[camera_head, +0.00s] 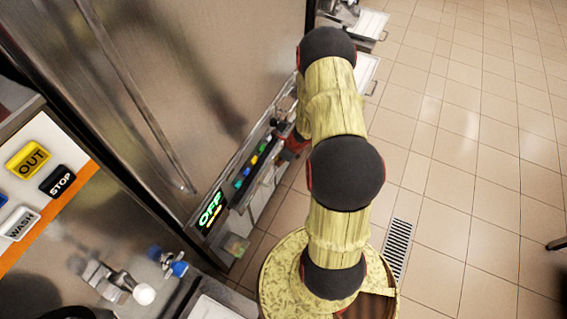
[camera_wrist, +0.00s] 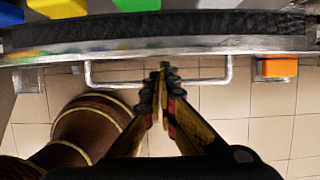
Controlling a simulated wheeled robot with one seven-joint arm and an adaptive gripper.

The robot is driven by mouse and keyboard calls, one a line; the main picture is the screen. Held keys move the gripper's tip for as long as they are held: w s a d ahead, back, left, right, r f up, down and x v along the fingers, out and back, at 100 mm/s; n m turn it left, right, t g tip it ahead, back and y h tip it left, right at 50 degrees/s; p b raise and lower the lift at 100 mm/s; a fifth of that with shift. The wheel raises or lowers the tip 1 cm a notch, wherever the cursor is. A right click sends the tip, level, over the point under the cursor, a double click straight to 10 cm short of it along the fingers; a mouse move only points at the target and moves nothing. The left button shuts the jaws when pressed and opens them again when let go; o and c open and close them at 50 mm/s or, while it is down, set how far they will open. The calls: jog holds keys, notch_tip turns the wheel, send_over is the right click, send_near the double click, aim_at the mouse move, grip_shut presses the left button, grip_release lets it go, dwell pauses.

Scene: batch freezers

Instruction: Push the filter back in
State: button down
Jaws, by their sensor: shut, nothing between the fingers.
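A dark, rough-textured strip in a pale metal frame, which looks like the filter (camera_wrist: 200,28), spans the top of the wrist view. A thin metal handle (camera_wrist: 105,84) hangs below its front edge. My gripper (camera_wrist: 163,70) is shut and empty. Its fingertips point at the middle of the frame's edge and overlap the handle in the picture; I cannot tell whether they touch. In the head view my gripper (camera_head: 283,132) is small and partly hidden by my arm, beside the freezer's control strip. How far the filter sticks out is unclear.
Yellow, green and blue buttons (camera_wrist: 137,5) sit above the strip; an orange block (camera_wrist: 277,68) is at its right. The head view shows a lit OFF display (camera_head: 210,212), a STOP button (camera_head: 62,181) and a tap (camera_head: 172,263).

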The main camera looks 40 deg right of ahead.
jog(key=shift+w, duration=0.15)
jog(key=shift+w+a, duration=0.25)
jog(key=shift+w, duration=0.35)
jog(key=shift+w+a, duration=0.25)
jog(key=shift+w, duration=0.35)
